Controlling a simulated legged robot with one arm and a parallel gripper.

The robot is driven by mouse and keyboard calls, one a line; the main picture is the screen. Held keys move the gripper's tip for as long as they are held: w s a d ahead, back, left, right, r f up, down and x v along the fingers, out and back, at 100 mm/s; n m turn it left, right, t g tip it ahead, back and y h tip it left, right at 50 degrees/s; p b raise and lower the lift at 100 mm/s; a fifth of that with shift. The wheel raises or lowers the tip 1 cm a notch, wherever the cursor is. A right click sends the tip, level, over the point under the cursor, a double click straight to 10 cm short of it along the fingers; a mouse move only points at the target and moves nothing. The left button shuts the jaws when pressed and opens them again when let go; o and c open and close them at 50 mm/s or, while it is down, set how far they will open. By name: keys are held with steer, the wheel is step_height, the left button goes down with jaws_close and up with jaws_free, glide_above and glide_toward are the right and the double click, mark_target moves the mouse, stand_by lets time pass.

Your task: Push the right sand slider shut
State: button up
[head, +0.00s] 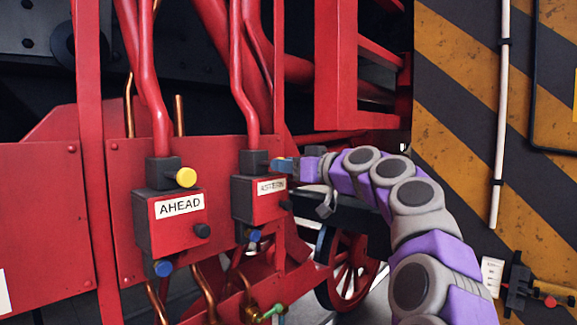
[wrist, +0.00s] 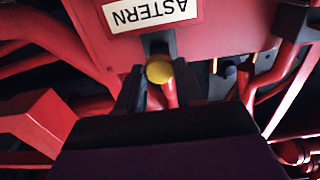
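The right sand slider is on the red and black box labelled ASTERN (head: 265,200), whose label reads upside down in the wrist view. Its yellow knob (wrist: 159,69) shows below that inverted label. My gripper (head: 288,165) is at the upper right corner of the box and hides the knob in the head view. In the wrist view, the dark fingers of my gripper (wrist: 160,90) stand apart on either side of the knob. I cannot tell whether they press on it.
Red pipes (head: 243,90) run down into both boxes. A yellow and black striped wall (head: 465,90) is on the right.

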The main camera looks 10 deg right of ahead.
jaws_close()
steer(key=shift+p+x, duration=0.4)
steer(key=shift+x, duration=1.45)
steer(key=shift+s+d+r, duration=0.1)
